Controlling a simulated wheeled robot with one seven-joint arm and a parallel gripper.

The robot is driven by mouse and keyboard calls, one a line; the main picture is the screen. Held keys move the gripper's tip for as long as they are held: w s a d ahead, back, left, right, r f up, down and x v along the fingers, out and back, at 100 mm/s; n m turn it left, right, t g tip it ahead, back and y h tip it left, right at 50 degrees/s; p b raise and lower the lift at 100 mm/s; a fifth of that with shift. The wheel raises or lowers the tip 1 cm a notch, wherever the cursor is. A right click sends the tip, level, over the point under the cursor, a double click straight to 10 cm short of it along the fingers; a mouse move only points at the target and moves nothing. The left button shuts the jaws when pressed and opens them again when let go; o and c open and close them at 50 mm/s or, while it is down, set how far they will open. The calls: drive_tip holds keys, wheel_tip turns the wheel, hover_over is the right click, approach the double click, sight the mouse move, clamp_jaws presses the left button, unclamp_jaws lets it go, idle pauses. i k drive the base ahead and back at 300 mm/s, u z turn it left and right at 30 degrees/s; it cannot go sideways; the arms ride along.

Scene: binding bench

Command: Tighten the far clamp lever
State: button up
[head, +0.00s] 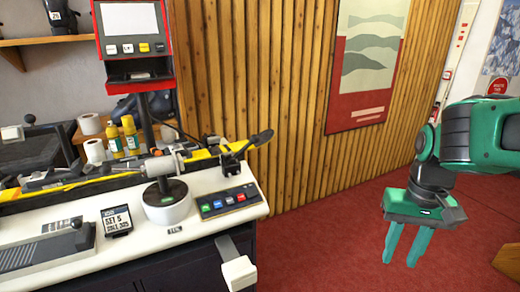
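A yellow and black ski (205,153) lies along the back of the white bench, its dark tip raised at the right end. A round white clamp base (168,205) with a dark post and a pale grip (158,166) stands in front of the ski. Another dark lever with a white knob (12,133) stands at the left edge. I cannot tell for sure which is the far clamp lever. My gripper (400,262) hangs at the right over the red floor, well apart from the bench. Its two teal fingers point down, spread and empty.
A white-ended handle (238,272) juts from the bench front. A red display post (135,50) stands behind. Red floor (320,240) between bench and gripper is clear.

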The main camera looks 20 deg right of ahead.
sight(255, 139)
drive_tip(key=z, duration=0.05)
drive_tip(key=i, duration=1)
drive_tip(key=u, duration=0.05)
